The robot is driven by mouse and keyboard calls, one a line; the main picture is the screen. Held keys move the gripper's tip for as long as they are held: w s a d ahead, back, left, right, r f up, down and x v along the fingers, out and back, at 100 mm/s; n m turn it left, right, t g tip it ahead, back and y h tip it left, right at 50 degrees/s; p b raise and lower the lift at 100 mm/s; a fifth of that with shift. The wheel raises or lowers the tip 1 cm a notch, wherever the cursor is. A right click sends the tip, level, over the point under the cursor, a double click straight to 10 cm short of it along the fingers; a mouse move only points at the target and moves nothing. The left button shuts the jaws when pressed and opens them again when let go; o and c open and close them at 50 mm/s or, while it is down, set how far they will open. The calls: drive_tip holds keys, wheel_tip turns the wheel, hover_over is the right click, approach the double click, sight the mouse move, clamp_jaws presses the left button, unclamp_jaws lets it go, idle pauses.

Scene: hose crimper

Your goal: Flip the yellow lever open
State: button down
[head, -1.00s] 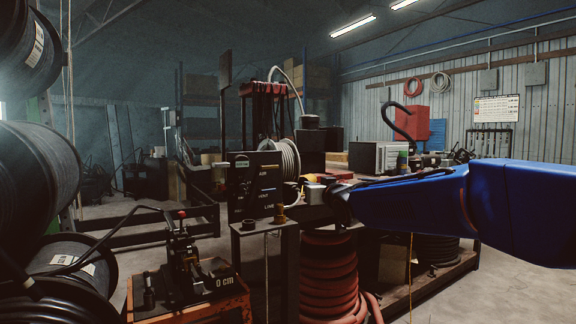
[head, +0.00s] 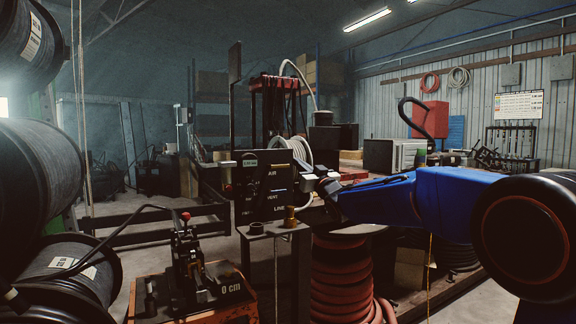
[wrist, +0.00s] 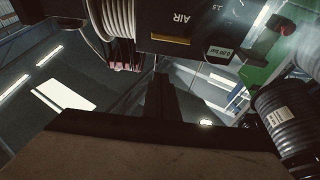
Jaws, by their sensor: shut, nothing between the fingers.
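The black control panel (head: 265,186) stands upright on a small metal stand in the middle of the head view, marked AIR, VENT and LINE with a small readout at its top. It shows upside down at the top of the wrist view (wrist: 195,18). A thin yellow strip (head: 277,165) lies on its face by AIR. I cannot make out a yellow lever for certain; my arm may hide it. My gripper (head: 324,186) is beside the panel's right edge; contact cannot be told. Its dark fingers (wrist: 160,98) are together and empty in the wrist view.
A brass fitting (head: 290,216) stands below the panel. A white hose coil (head: 301,152) hangs behind it. Red hose (head: 342,275) is stacked below right. A crimper with a red-knobbed lever (head: 186,255) sits front left, near black reels (head: 40,180).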

wheel_tip(320, 180, up, 3)
hover_over(285, 166)
drive_tip(key=s, duration=0.2)
drive_tip(key=shift+s+d+f, duration=0.1)
drive_tip(key=shift+d+f, duration=0.1)
drive_tip(key=shift+f, duration=0.75)
drive_tip(key=shift+d+f, duration=0.2)
drive_tip(key=shift+f, duration=0.75)
drive_tip(key=shift+f+m, duration=0.1)
drive_tip(key=shift+m, duration=0.3)
drive_tip(key=m, duration=0.1)
drive_tip(key=f+m+h, duration=0.1)
drive_tip(key=m, duration=0.1)
drive_tip(key=m+t+h, duration=0.1)
drive_tip(key=shift+f+m, duration=0.3)
drive_tip(key=shift+m, duration=0.1)
drive_tip(key=f+m+h, duration=0.1)
drive_tip(key=m, duration=0.3)
drive_tip(key=s+a+f+m+h, duration=0.1)
drive_tip(key=m+h, duration=0.1)
drive_tip(key=m, duration=0.2)
drive_tip(key=f+m+h, duration=0.2)
drive_tip(key=m, duration=0.3)
drive_tip(key=shift+s+a+g, duration=0.15)
drive_tip(key=shift+a+g, duration=0.15)
drive_tip(key=shift+a, duration=0.1)
drive_tip(key=shift+r, duration=0.1)
